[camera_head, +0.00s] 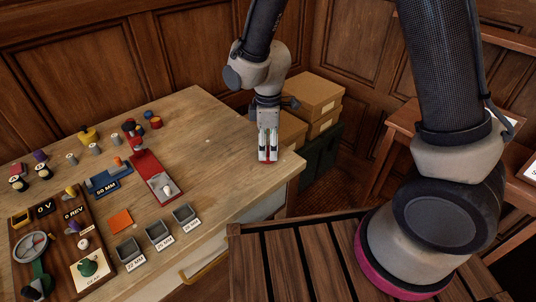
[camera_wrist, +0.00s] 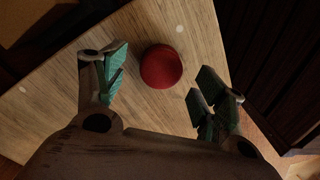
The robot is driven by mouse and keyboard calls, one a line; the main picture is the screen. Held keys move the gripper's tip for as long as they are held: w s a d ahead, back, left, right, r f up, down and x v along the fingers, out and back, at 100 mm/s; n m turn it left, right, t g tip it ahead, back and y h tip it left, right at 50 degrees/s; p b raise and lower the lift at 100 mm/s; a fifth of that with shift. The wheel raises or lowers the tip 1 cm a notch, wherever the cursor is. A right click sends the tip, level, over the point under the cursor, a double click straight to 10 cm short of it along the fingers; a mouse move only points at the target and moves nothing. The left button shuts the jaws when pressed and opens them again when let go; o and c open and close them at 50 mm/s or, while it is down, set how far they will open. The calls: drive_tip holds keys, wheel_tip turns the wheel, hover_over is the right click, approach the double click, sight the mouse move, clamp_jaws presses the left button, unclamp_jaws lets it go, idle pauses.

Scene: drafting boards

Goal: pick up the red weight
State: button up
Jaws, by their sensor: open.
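The red weight (camera_wrist: 161,66) shows in the wrist view as a plain round red piece on the wooden table. It lies between and a little beyond my two fingers, apart from both. My gripper (camera_wrist: 162,88) is open and empty, with green pads on its fingers. In the head view my gripper (camera_head: 267,148) points down over the table's right corner. Only a thin trace of red shows at its fingertips there, so the weight is mostly hidden.
The table (camera_head: 225,150) is bare around my gripper, with its edge close by. A red stand (camera_head: 153,176), grey bins (camera_head: 159,232) and several small coloured pieces occupy its left part. Cardboard boxes (camera_head: 315,95) stand behind the right corner.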

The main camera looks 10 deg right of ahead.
sight(268, 150)
drive_tip(key=shift+f, duration=1.5)
drive_tip(key=c, duration=1.5)
